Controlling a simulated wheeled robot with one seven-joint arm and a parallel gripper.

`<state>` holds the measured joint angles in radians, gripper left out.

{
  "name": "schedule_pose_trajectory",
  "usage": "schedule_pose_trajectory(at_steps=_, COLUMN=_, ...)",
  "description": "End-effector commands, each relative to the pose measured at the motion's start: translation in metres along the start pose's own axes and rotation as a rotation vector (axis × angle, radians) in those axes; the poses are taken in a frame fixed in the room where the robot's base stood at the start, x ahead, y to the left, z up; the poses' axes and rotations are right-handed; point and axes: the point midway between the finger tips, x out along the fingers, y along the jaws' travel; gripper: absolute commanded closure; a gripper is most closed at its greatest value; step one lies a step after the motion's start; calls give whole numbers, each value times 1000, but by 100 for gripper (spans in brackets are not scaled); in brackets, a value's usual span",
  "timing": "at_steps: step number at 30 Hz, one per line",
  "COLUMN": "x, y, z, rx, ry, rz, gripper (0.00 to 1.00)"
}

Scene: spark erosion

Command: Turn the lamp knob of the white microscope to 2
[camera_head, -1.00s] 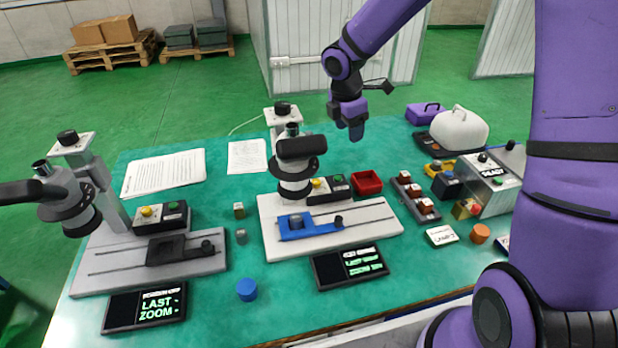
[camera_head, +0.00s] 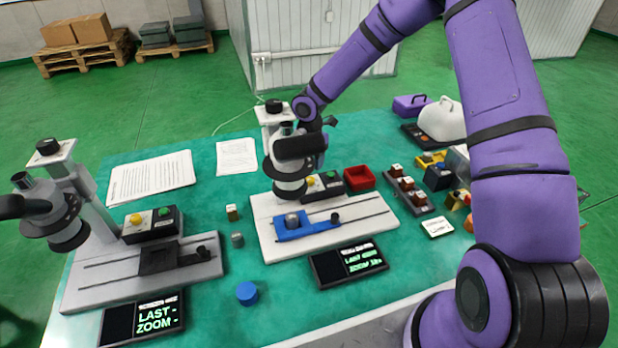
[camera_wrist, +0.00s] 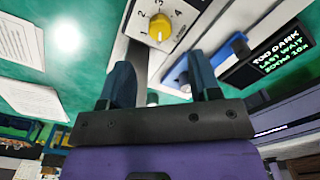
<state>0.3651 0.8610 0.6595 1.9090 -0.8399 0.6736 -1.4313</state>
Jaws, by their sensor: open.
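The white microscope (camera_head: 276,118) stands mid-table with a blue slide stage (camera_head: 305,225) on its base. Its yellow lamp knob (camera_head: 312,181) sits on a black and white box beside the column. In the wrist view the lamp knob (camera_wrist: 160,27) is near the top, ringed by printed numbers including 1, 2 and 4; its exact setting is too unclear to read. My gripper (camera_wrist: 163,78) is open and empty, its fingers apart below the knob in that view and not touching it. In the head view the microscope head partly hides my gripper.
The display (camera_wrist: 280,55) reads "TOO DARK", "LAST WAIT" and "ZOOM 10x". A grey microscope (camera_head: 90,190) with its own yellow knob stands at left. A red tray (camera_head: 359,178) and a rack of parts (camera_head: 408,190) lie right of the white microscope. Papers (camera_head: 152,178) lie at the back left.

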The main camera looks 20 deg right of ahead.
Motion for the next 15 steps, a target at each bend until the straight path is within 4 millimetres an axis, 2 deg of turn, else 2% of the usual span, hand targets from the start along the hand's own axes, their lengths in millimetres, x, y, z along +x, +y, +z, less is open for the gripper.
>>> schedule_pose_trajectory(at_steps=3, x=23, y=0, z=0, rx=0, ry=2, rz=-2, gripper=43)
schedule_pose_trajectory(at_steps=9, x=54, y=0, z=0, rx=0, ry=1, rz=-1, gripper=43)
schedule_pose_trajectory(at_steps=15, x=71, y=0, z=0, rx=1, ry=0, rz=1, gripper=43)
